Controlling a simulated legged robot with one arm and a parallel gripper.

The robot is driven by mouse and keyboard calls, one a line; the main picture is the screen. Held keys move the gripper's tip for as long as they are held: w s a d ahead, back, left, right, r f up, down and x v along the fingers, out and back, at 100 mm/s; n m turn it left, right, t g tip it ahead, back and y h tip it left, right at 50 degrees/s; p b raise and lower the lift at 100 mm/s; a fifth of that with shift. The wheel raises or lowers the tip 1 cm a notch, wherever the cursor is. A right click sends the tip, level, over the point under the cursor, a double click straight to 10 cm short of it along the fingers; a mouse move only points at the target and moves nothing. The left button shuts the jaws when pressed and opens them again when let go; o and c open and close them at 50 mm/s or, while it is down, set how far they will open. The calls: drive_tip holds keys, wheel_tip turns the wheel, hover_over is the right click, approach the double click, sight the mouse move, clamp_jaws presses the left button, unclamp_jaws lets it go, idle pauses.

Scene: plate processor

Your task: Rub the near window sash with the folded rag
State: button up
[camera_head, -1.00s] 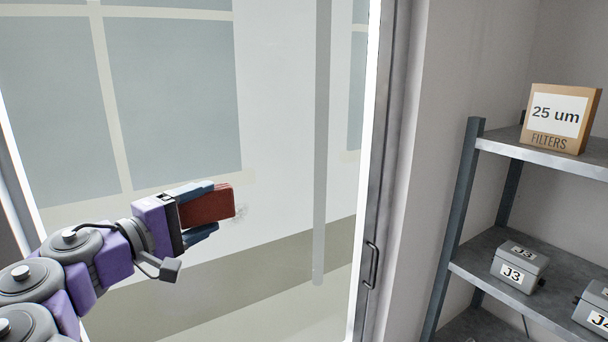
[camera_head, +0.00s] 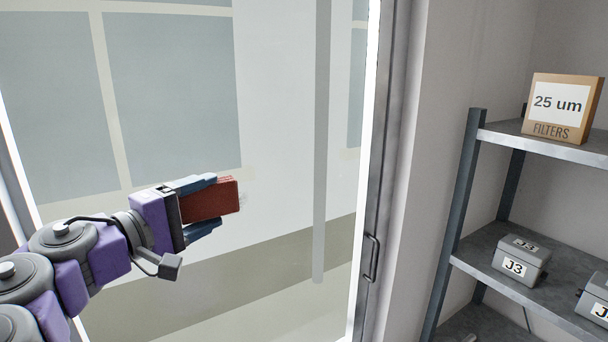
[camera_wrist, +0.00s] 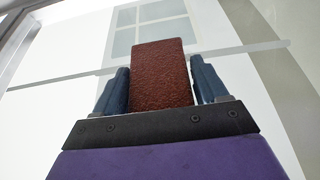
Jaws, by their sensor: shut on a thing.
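The near window sash is a large clear pane (camera_head: 275,130) in a grey frame (camera_head: 386,150) with a small handle (camera_head: 371,258) at lower right. My gripper (camera_head: 217,201) is in front of the lower middle of the pane. Its blue fingers are shut on the folded rag (camera_head: 222,197), a red-brown block that sticks out past the fingertips. In the wrist view the rag (camera_wrist: 162,80) stands between the two fingers, with the glass beyond. I cannot tell whether the rag touches the glass. Faint marks show on the pane by the rag's right end.
A metal shelf rack (camera_head: 465,190) stands right of the window. It holds a filter box (camera_head: 562,108) marked 25 um on the upper shelf and a grey box (camera_head: 521,260) marked J3 below. A pale vertical bar (camera_head: 320,150) shows in the window area.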

drive_tip(key=shift+s+d+b, duration=0.4)
drive_tip(key=shift+s+b, duration=0.05)
drive_tip(key=shift+s, duration=0.2)
drive_tip(key=shift+s+d+b, duration=0.4)
drive_tip(key=shift+s, duration=0.2)
